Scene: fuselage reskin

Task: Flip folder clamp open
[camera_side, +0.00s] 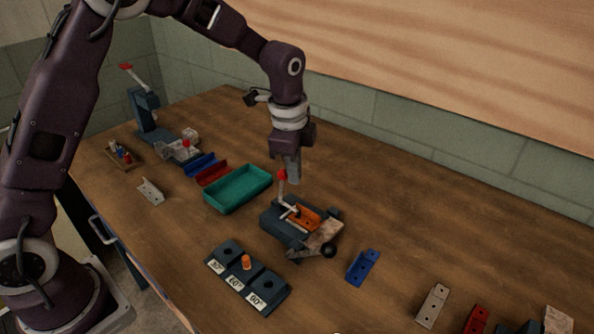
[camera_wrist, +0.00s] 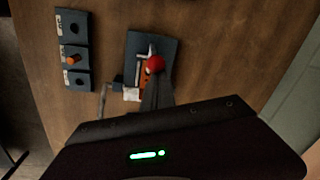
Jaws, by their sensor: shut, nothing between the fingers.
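The folder (camera_side: 283,222) is a dark block on the table with an orange piece (camera_side: 303,217) on it. Its clamp lever (camera_side: 282,190) stands roughly upright with a red knob at the top. The folder also shows in the wrist view (camera_wrist: 137,45), with the red knob (camera_wrist: 155,64) right at my fingertips. My gripper (camera_side: 293,181) is shut and empty, pointing down just right of the red knob in the side view. I cannot tell whether the fingers touch the knob. The fingers hide part of the folder in the wrist view.
A teal tray (camera_side: 238,203) stands left of the folder, with blue and red holders beyond it. An angle block (camera_side: 222,262) with an orange peg is in front. A blue plate (camera_side: 363,267) and several other plates lie to the right. A lever press (camera_side: 147,115) stands far left.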

